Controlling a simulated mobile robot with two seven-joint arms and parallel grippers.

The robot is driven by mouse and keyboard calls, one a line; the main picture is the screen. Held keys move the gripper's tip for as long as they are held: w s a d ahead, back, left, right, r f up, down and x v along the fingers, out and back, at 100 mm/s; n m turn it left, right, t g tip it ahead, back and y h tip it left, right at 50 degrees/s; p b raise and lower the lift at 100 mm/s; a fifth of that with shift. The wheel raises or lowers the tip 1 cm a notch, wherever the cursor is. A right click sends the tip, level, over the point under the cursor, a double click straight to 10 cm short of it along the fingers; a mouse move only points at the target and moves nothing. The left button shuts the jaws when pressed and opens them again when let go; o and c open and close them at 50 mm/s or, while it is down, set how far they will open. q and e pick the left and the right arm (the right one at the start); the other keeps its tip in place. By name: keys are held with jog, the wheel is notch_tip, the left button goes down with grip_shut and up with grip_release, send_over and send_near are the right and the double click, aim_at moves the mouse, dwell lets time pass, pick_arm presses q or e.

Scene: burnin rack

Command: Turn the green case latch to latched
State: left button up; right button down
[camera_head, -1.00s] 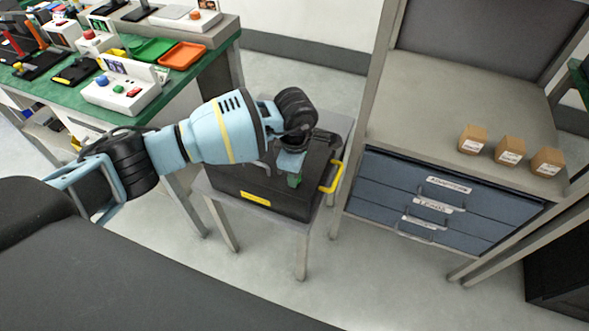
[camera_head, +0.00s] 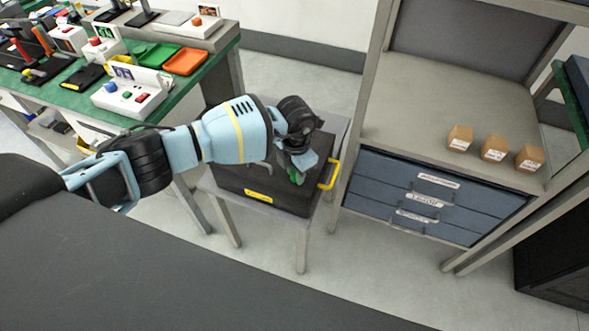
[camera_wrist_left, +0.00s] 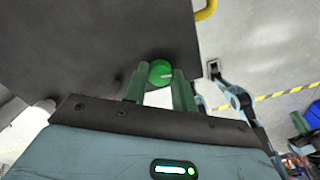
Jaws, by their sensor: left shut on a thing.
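A black case (camera_head: 270,194) with a yellow label and a yellow handle (camera_head: 329,174) sits on a small grey stand. The round green latch (camera_wrist_left: 161,72) is on the case top and carries a pale line mark; its set position is hard to read. My left gripper (camera_head: 296,178) reaches down over the right part of the case. In the left wrist view the green fingers stand on either side of the latch, shut on it. In the head view the gripper hides most of the latch.
A green-topped bench (camera_head: 95,97) with control boxes and trays stands at the left. A shelf with blue drawers (camera_head: 432,200) and three small cardboard boxes (camera_head: 494,149) stands close on the right. Grey floor is free in front of the stand.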

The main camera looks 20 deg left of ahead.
pick_arm(q)
jog(key=shift+r+n, duration=0.1)
jog(key=shift+n, duration=0.6)
jog(key=shift+p, duration=0.35)
pick_arm(e)
jog(key=shift+w+d+r, duration=0.1)
jog(key=shift+w+r, duration=0.2)
jog(key=shift+r, duration=0.2)
pick_arm(q)
jog(key=shift+n, duration=0.4)
pick_arm(e)
jog(key=shift+w+r, duration=0.15)
jog(key=shift+w, duration=0.1)
pick_arm(q)
jog(key=o, duration=1)
notch_tip(320, 180, up, 7)
jog(key=shift+f+p, duration=0.1)
jog(key=shift+p, duration=0.3)
jog(key=shift+r, duration=0.45)
pick_arm(e)
jog(key=shift+w+r, duration=0.2)
jog(key=shift+r, duration=0.25)
